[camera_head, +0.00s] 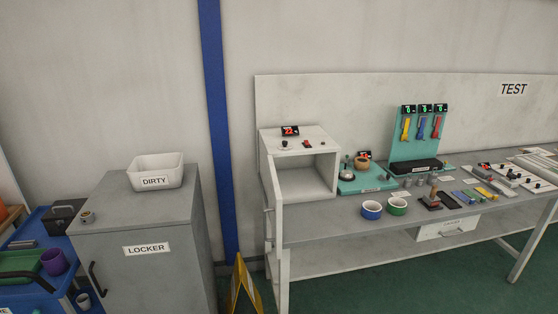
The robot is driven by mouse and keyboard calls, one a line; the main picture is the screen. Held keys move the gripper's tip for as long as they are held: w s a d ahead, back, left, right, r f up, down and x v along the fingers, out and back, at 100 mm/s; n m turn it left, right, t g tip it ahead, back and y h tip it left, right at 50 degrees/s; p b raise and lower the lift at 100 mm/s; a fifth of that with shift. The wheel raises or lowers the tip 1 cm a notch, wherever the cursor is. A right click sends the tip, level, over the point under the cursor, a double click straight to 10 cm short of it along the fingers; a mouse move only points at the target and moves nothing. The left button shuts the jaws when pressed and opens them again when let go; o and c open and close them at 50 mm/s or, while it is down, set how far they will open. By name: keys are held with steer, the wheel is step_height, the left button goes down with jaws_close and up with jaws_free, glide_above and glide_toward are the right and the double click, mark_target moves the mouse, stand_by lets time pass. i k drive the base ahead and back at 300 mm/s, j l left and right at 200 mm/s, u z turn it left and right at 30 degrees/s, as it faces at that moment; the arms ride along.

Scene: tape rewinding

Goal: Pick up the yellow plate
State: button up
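A small flat yellow piece (487,193), which looks like the yellow plate, lies on the right part of the grey workbench (340,228). It is small in the picture, so its exact shape is hard to tell. Flat greenish and bluish pieces (466,196) lie just to its left, and a white panel with dark knobs (508,178) lies to its right. My gripper is not in view.
A blue-banded bowl (371,211) and a green-banded bowl (397,207) stand near the bench's front edge. An open white box (300,142) stands at its left end. A grey locker (150,275) bears a DIRTY bin (155,168). A yellow floor sign (243,290) stands between locker and bench.

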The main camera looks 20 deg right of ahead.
mark_target(483, 192)
steer(key=z, duration=2.15)
